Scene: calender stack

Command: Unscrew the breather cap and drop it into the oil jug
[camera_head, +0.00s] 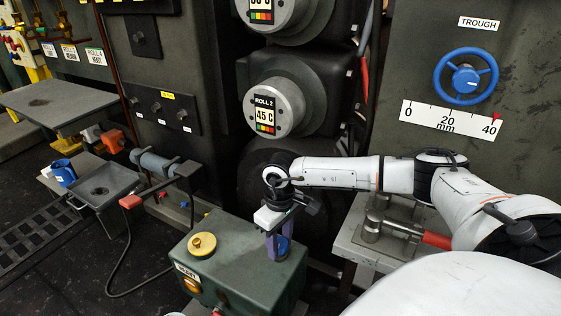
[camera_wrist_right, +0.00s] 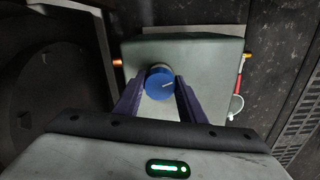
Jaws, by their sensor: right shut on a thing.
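My right gripper (camera_head: 277,240) points down over the green box (camera_head: 215,265). Its purple fingers are shut on a round blue cap with a white line on top, the breather cap (camera_wrist_right: 159,83). The cap is at the box's top in the head view, mostly hidden by the fingers. I cannot tell whether it is still seated or lifted. A small blue and white container (camera_head: 62,172), perhaps the oil jug, stands on a grey shelf at the far left, well away from the gripper. My left gripper is not in view.
A grey tray (camera_head: 104,186) and a bar with a red end (camera_head: 131,201) lie between box and blue container. A red-handled tool (camera_head: 435,239) is on the bench at right. Large rolls (camera_head: 276,107) stand behind.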

